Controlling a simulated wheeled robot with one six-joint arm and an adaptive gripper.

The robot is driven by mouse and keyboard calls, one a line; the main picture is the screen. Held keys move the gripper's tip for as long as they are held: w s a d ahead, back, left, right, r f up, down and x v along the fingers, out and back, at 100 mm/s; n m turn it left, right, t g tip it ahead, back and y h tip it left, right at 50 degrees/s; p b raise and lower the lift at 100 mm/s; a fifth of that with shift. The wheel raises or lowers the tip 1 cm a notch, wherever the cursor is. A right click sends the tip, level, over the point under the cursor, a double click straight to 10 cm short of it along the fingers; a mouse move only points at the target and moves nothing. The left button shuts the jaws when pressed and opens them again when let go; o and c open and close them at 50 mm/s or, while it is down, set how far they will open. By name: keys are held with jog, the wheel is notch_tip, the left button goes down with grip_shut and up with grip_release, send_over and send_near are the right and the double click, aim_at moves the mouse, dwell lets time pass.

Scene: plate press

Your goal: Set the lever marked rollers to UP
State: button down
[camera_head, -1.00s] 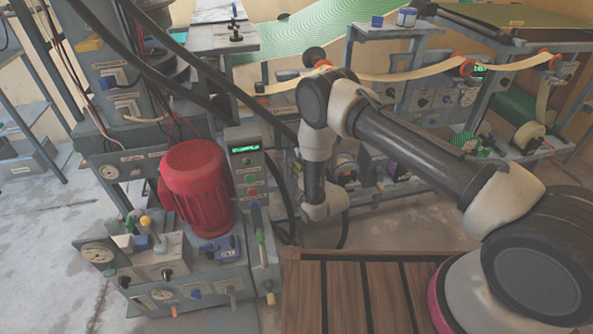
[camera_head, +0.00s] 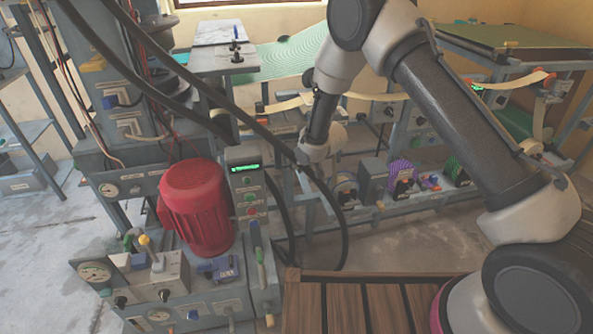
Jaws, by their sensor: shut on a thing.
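The lever marked rollers cannot be picked out, since the labels are too small to read. On the near press unit, a yellow-knobbed lever (camera_head: 148,246) stands tilted on a grey control box. A lever with a pale green handle (camera_head: 260,268) stands upright right of the red motor. A blue lever part (camera_head: 218,268) sits low in front of the red motor (camera_head: 197,208). My arm bends high at the right and comes down to its wrist, over the far machine's near side. My gripper's fingers do not show; they seem hidden behind the wrist.
A control post with a lit green display (camera_head: 245,168) stands right of the motor. Thick black hoses (camera_head: 190,105) cross in front of the arm's left side. A far bench (camera_head: 400,200) carries several small devices. Bare floor (camera_head: 395,245) lies between the bench and a slatted wooden deck (camera_head: 345,305).

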jog(key=shift+w+a+r, duration=0.1)
jog(key=shift+w+r, duration=0.2)
jog(key=shift+r, duration=0.3)
jog(key=c, duration=1.2)
grip_release()
jog(key=shift+o, duration=0.2)
jog(key=v, duration=1.2)
jog(key=shift+s+f, duration=0.1)
